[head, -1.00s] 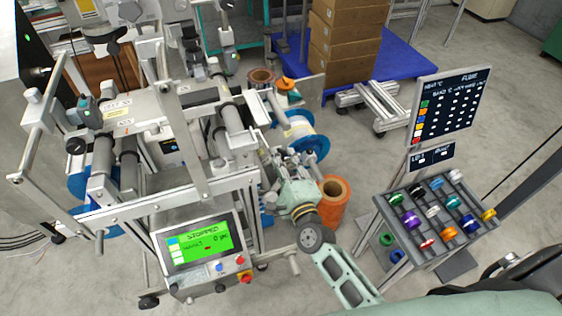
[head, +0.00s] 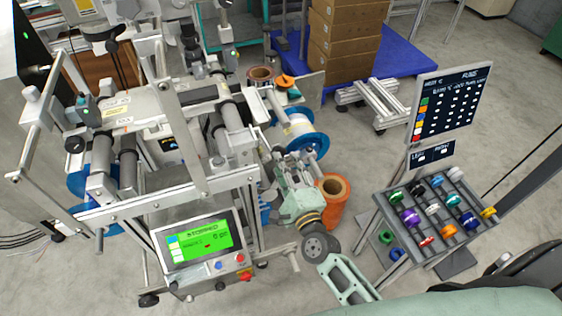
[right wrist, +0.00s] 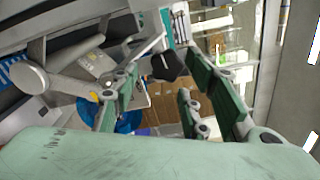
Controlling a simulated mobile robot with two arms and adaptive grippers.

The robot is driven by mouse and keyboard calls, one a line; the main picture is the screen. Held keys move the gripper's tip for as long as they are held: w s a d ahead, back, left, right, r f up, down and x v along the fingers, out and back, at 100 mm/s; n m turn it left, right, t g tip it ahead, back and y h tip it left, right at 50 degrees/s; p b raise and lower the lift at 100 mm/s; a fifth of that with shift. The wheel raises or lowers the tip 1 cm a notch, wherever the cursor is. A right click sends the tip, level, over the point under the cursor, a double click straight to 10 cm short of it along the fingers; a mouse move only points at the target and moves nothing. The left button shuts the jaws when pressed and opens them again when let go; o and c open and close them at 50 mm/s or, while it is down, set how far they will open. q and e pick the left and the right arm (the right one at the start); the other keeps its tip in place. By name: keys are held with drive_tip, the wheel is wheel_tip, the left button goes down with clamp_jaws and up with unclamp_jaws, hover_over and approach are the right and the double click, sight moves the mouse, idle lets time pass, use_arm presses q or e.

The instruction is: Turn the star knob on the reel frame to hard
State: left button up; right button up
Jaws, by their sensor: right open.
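A black star-shaped knob (right wrist: 168,65) shows in the right wrist view, ahead of my right gripper (right wrist: 162,98). It sits beyond the fingertips, with a gap in depth I cannot measure. The gripper's green-padded fingers are spread apart with nothing held. In the head view my right gripper (head: 296,160) is beside the right side of the reel frame (head: 152,196), near a blue-flanged reel (head: 310,142). I cannot make out that knob near the gripper in the head view; the knob's setting is not readable. My left gripper is not in view.
The frame's green screen (head: 200,240) faces front. An orange roll (head: 334,190) stands on the floor close to my right arm. A rack of coloured spools (head: 432,215) and a dark sign (head: 450,103) stand at right. Cardboard boxes (head: 345,45) sit on a blue pallet (head: 408,55) behind.

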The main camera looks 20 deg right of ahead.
drive_tip(key=s, duration=0.9)
drive_tip(key=shift+s+d, duration=0.15)
drive_tip(key=shift+s, duration=0.05)
